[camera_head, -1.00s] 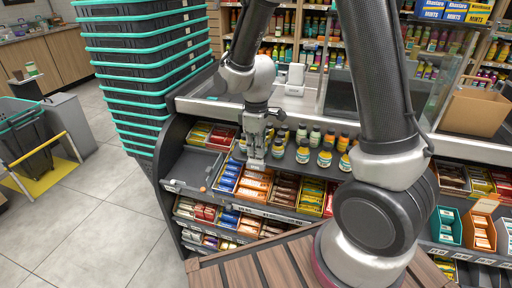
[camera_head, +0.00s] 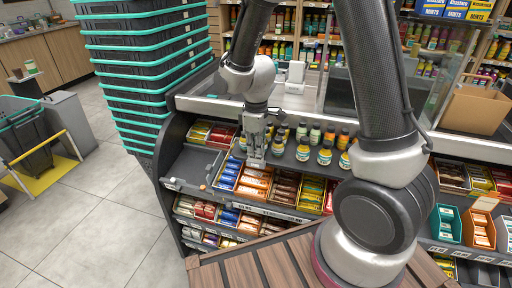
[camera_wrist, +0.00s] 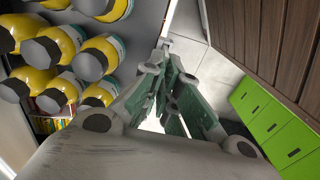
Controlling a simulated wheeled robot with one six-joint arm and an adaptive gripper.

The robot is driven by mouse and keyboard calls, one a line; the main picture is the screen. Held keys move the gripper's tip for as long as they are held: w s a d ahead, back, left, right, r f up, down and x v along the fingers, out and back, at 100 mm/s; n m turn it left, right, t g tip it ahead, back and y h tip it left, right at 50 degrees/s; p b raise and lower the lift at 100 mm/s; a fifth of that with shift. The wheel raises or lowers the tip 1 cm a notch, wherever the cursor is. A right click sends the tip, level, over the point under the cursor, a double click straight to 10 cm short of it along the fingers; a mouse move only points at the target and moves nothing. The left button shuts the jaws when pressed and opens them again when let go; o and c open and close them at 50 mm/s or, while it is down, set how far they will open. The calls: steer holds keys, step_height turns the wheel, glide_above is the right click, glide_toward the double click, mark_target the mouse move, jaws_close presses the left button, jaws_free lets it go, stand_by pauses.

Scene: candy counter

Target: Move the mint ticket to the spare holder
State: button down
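My gripper (camera_head: 257,150) points down over the candy shelf, just left of a row of yellow-labelled bottles. A small pale patch (camera_head: 256,163) shows at its lower end; I cannot tell whether it is a ticket or part of the fingers. In the wrist view my gripper (camera_wrist: 176,98) has its green-grey finger pads close together. A bright white patch (camera_wrist: 152,123) shows between or behind them, unclear. White tags sit along the shelf's front rail, including one at the left (camera_head: 172,185); they are too small to read. I cannot single out the mint ticket or the spare holder.
Bottles (camera_head: 324,155) stand right of my gripper and fill the left of the wrist view (camera_wrist: 65,45). Candy bars (camera_head: 255,185) fill bins below. An empty grey compartment (camera_head: 195,165) lies left. Teal-rimmed baskets (camera_head: 140,70) are stacked further left. A wooden slatted top (camera_head: 260,265) is in front.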

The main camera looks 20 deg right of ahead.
steer(key=shift+f, duration=0.35)
stand_by(0.7)
steer(key=c, duration=1.8)
jaws_free()
steer(key=shift+c, duration=0.2)
steer(key=shift+r, duration=0.1)
steer(key=shift+r, duration=0.9)
steer(key=o, duration=0.6)
steer(key=shift+c, duration=0.2)
